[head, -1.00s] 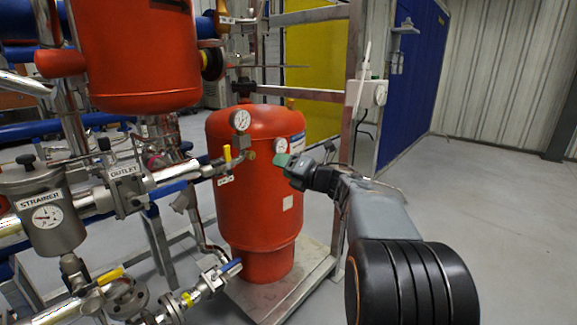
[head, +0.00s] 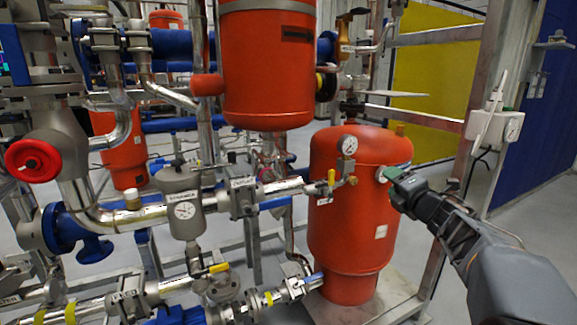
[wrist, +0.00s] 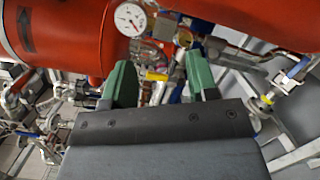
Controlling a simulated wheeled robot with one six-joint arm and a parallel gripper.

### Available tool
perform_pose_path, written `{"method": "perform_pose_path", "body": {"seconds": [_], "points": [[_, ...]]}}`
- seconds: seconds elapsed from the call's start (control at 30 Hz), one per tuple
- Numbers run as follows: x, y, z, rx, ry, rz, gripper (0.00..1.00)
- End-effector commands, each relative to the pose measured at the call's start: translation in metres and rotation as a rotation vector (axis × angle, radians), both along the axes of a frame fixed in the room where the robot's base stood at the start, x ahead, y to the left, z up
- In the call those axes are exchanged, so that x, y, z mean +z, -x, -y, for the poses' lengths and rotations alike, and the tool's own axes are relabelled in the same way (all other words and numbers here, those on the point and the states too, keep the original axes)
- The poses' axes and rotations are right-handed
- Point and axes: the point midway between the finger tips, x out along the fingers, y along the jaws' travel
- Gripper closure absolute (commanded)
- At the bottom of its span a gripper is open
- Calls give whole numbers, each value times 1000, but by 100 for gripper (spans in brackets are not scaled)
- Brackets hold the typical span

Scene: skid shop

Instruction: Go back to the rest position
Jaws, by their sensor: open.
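My gripper (head: 396,180) is at the right in the head view, at the end of my arm reaching in from the lower right. Its green fingertips overlap the upper right side of the lower red tank (head: 350,225) in the picture. I cannot tell the gap to the tank. In the wrist view, the two green fingers of my gripper (wrist: 160,82) stand apart with nothing held between them. Pipes and a yellow handle show beyond the gap. A round gauge (wrist: 131,19) is above the left finger in that view.
The upper red tank (head: 268,70), strainer (head: 183,205) and red handwheel (head: 33,161) crowd the middle and left. A metal frame post (head: 478,110) with a white box (head: 493,127) stands close beyond my arm. Some bare floor shows at the right.

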Motion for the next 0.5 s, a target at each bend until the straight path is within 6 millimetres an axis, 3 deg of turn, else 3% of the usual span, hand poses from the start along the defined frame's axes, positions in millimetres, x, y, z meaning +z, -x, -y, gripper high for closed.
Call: {"method": "perform_pose_path", "body": {"seconds": [0.03,0.2,0.37,0.5], "points": [[41,4,-4,-64,-98,-25,46],[81,28,-7,-338,-527,-170,46],[92,71,-21,-594,-931,-354,46],[89,121,-46,-818,-1235,-542,46]]}}
